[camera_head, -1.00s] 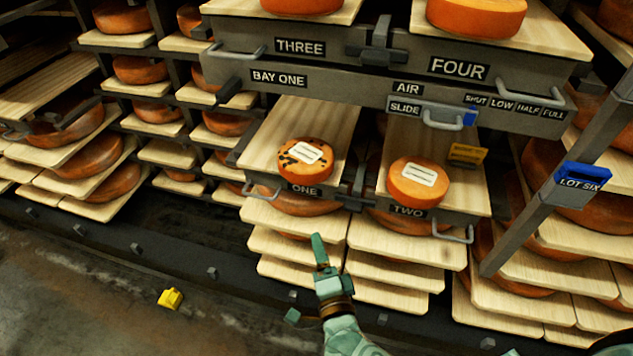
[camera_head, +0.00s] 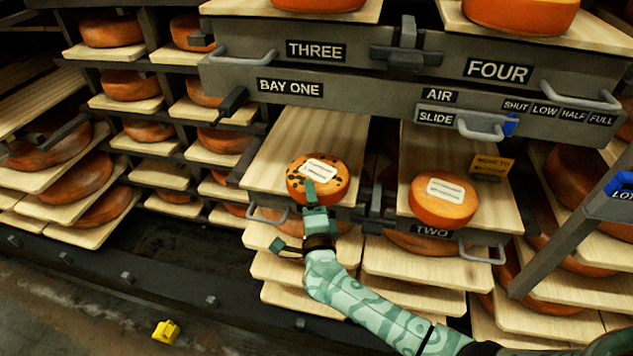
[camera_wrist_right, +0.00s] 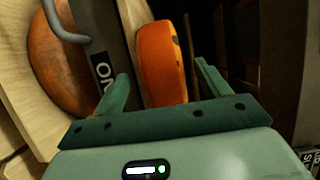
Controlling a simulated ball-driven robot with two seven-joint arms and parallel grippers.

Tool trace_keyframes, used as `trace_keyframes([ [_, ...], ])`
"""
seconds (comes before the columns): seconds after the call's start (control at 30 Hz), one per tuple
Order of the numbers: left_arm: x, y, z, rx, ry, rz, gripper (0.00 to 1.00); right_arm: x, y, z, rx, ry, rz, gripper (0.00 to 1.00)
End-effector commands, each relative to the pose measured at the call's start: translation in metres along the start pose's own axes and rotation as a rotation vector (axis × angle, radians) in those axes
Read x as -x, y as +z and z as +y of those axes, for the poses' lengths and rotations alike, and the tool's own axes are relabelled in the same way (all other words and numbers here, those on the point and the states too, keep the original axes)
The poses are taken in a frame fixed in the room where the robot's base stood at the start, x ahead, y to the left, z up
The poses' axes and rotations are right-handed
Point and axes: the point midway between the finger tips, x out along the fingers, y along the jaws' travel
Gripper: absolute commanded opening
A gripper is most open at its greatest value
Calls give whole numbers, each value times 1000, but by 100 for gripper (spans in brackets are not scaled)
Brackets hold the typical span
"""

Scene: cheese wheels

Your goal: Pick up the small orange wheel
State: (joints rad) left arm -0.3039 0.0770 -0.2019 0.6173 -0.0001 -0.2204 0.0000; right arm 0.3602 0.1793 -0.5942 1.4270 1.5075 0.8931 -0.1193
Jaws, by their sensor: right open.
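A small orange wheel (camera_head: 299,187) with dark spots and a white label lies on the board of tray ONE. A plain small orange wheel (camera_head: 436,207) with a white label lies on tray TWO. My right gripper (camera_head: 296,214) is open at the front edge of tray ONE, one finger overlapping the spotted wheel in the head view. In the right wrist view, the spotted wheel (camera_wrist_right: 162,72) shows between and beyond the open fingers of the right gripper (camera_wrist_right: 164,82). I cannot tell whether they touch it. My left gripper is out of view.
The drawer unit (camera_head: 345,77) marked BAY ONE overhangs the trays. Handles (camera_head: 482,254) stick out from the tray fronts. A yellow sign (camera_head: 491,166) stands behind tray TWO. A rack post (camera_head: 563,238) stands at right. A yellow block (camera_head: 166,331) lies on the floor.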

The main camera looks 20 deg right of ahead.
Motion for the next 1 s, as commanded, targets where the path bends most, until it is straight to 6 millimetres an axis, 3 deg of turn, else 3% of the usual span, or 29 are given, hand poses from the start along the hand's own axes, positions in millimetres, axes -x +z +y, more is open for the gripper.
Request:
trace_keyframes([
  [0.1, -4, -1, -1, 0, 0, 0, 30, -11, 0, 1, 1, 0, 0, 75],
  [0.33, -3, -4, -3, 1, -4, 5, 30, -12, 0, -2, 1, -1, -1, 73],
  [0.6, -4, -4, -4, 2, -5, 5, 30, -12, 0, -1, 0, 0, -1, 0],
  [1.0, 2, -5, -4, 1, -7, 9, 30, -12, 1, -12, 0, -8, -2, 0],
])
